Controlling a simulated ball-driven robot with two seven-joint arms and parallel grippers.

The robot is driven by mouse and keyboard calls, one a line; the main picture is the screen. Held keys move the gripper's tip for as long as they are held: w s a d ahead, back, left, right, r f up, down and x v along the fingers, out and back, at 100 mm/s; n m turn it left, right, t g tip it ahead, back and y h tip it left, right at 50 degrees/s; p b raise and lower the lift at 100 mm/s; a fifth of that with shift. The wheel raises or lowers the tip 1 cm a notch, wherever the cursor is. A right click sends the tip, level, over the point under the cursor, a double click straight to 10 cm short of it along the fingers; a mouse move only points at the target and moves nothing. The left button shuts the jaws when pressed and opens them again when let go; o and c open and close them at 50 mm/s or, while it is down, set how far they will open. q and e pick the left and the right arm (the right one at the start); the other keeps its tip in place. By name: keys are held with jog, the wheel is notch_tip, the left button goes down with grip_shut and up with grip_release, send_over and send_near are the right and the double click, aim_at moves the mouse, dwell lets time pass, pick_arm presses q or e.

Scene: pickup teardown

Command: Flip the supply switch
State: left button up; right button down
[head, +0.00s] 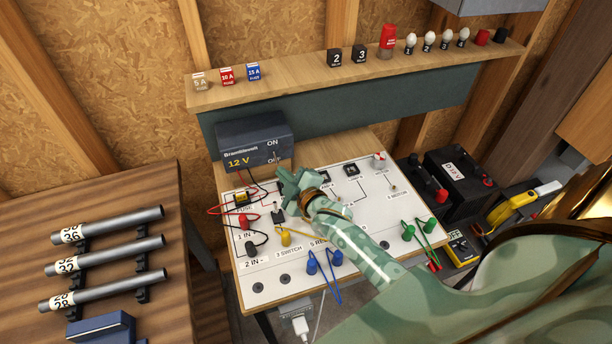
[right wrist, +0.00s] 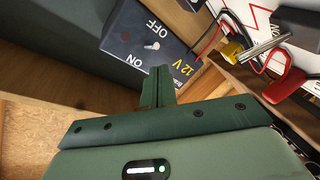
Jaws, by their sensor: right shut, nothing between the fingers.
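The supply is a dark box (head: 254,147) marked 12 V, with ON above OFF on its face. Its small pale switch lever (head: 276,155) lies between these labels; which way it is tipped is too small to tell. In the right wrist view the supply (right wrist: 120,42) is turned round and the lever (right wrist: 152,46) shows uncovered beside OFF and ON. My right gripper (head: 286,179) is shut and empty, just below the supply in the head view. Its fingers (right wrist: 158,86) point at the supply face and appear apart from the lever. My left gripper is out of view.
The white board (head: 270,274) below the supply carries plugs, red and black leads and a knob. A wooden shelf (head: 300,75) with fuse blocks and bulbs runs above. A side table (head: 120,225) holds metal tubes; a battery (head: 457,175) stands right.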

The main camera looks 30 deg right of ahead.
jog(key=s+r+p, duration=0.1)
jog(key=s+r, duration=0.1)
jog(key=s, duration=0.9)
jog(key=shift+s+d, duration=0.15)
jog(key=shift+s, duration=0.2)
jog(key=shift+f, duration=0.1)
